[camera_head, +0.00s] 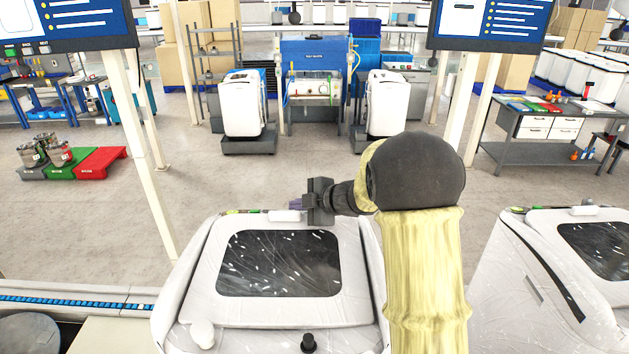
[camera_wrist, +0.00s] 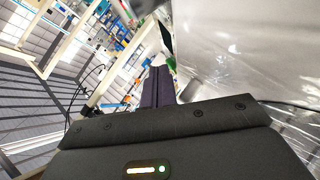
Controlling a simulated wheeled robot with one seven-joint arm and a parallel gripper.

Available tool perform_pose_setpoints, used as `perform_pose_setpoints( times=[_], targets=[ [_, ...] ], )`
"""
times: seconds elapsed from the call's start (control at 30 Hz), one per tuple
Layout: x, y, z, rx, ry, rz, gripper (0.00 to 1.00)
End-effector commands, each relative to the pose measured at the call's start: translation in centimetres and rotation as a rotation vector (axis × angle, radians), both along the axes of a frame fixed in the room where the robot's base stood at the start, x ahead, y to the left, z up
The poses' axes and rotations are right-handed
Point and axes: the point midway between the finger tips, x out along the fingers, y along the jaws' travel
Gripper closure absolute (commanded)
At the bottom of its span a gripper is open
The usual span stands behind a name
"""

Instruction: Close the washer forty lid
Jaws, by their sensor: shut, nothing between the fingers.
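The washer (camera_head: 372,300) nearest me is white and wrapped in clear film, at the bottom middle of the head view. Its lid (camera_head: 205,290) has a dark window (camera_head: 280,263) and lies over the top, looking flat or almost flat; any small gap at its edge cannot be told. My gripper (camera_head: 297,204) is at the washer's far side, just beyond the lid's far edge, pointing left. In the wrist view its dark fingers (camera_wrist: 157,86) are together and empty, with the film-wrapped white surface (camera_wrist: 245,50) to their right. Contact with the washer cannot be told.
A second wrapped washer (camera_head: 530,270) stands at the right. A conveyor (camera_head: 75,300) runs at the lower left. White posts (camera_head: 140,150) rise on the left. A workbench (camera_head: 545,135) is at the back right. The floor (camera_head: 210,180) behind the washer is clear.

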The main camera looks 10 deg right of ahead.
Motion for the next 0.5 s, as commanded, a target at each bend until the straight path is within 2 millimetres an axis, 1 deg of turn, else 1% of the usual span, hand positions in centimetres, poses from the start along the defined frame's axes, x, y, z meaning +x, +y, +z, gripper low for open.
perform_pose_setpoints(
  times=[0.17, 0.3, 0.37, 0.5],
  targets=[
    [-0.1, 0.0, 1.9, -0.001, 0.001, -0.001, 1.00],
    [0.0, 0.1, 4.2, 0.001, -0.007, 0.002, 1.00],
    [0.0, -0.6, 4.4, 0.001, -0.011, -0.002, 1.00],
    [-0.2, -2.3, 6.0, 0.001, -0.014, -0.002, 1.00]
  ],
)
